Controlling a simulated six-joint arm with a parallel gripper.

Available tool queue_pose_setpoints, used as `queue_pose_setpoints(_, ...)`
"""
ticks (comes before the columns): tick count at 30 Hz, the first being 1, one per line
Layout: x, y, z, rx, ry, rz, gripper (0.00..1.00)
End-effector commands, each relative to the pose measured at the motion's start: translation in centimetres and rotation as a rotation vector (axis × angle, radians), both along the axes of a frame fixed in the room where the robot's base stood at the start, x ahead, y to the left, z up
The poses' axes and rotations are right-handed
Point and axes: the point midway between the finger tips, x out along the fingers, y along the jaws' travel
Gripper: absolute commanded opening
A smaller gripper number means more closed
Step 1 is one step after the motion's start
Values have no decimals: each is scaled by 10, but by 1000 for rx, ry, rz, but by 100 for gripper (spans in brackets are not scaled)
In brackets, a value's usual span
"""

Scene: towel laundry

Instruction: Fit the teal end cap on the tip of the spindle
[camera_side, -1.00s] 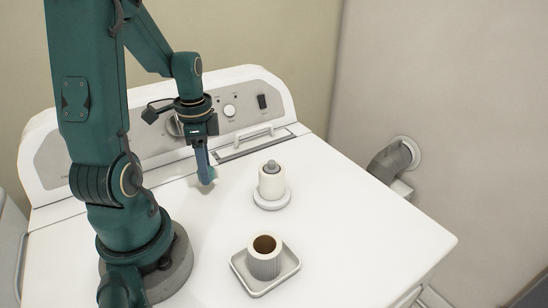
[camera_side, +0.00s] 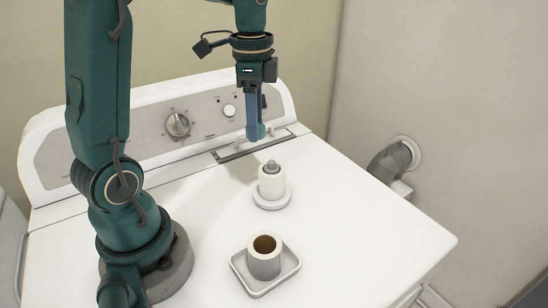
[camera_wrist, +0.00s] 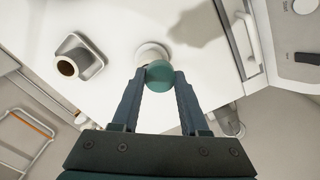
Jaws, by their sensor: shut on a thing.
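The teal end cap (camera_wrist: 161,76) is held between the two fingertips of my gripper (camera_wrist: 158,80) in the wrist view. In the side view my gripper (camera_side: 255,133) is up in the air, behind and above the spindle, with the teal cap (camera_side: 261,131) at its fingertips. The cap is apart from the tip. In the wrist view the cap hides most of the spindle, and only part of its white base (camera_wrist: 150,51) shows.
The control panel (camera_side: 205,118) rises at the back of the white machine top (camera_side: 365,215). The top's right side is clear.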

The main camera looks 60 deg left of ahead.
Motion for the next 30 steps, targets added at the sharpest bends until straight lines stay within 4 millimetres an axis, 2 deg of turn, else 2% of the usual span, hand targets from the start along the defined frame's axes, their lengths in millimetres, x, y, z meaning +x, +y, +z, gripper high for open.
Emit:
queue_pose_setpoints(3, 12, -20, 1, 2, -4, -86, 0)
queue_pose_setpoints(8, 15, -33, -2, 0, 1, -136, 0)
queue_pose_setpoints(21, 14, -34, -30, -1, 4, -140, 0)
queue_pose_setpoints(30, 15, -34, -39, 0, 0, -139, 0)
